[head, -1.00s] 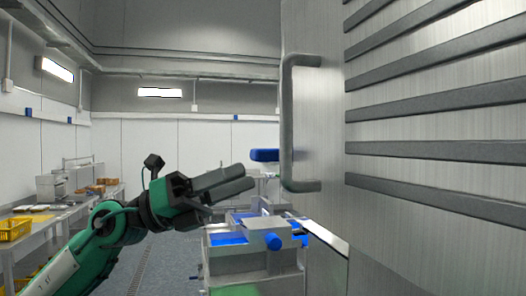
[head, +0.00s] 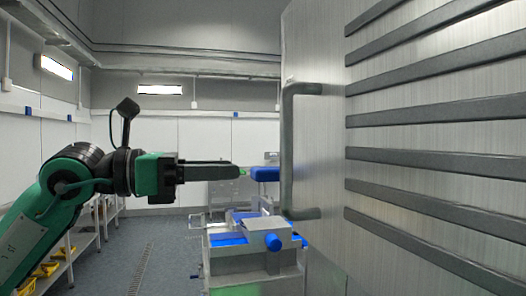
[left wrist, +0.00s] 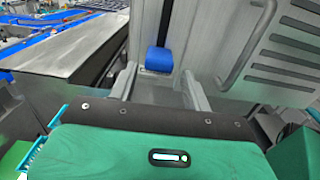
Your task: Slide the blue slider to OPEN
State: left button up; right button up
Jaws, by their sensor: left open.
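The blue slider (head: 265,174) is a small blue block at the left edge of a tall brushed-metal panel (head: 320,150), beside its grey handle (head: 287,150). It also shows in the left wrist view (left wrist: 159,59), on a pale metal face. My left gripper (head: 240,172) points right, level with the slider, its fingertips close to the slider's left end. In the left wrist view the open fingers (left wrist: 160,88) stand apart, with the slider beyond and between them. I see no contact. No OPEN marking is legible. My right gripper is not in view.
The large panel with dark horizontal slats fills the right side. A metal machine (head: 250,240) with blue parts stands below the slider. Shelves with yellow bins (head: 45,268) are at the lower left. The grey floor (head: 160,250) between is clear.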

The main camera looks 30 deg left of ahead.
aim_at(255, 168)
pick_arm(q)
jog(key=p+x, duration=0.2)
jog(key=x, duration=0.4)
jog(key=shift+r, duration=0.15)
jog(key=shift+w+d+p, duration=0.45)
jog(key=shift+c, duration=0.4)
grip_shut()
notch_tip(255, 168, up, 10)
jog(key=p, duration=0.4)
jog(key=shift+r+p, duration=0.2)
jog(key=shift+p, duration=0.2)
jog(key=shift+a, duration=0.15)
grip_release()
jog(key=shift+r, duration=0.1)
jog(key=shift+o, duration=0.4)
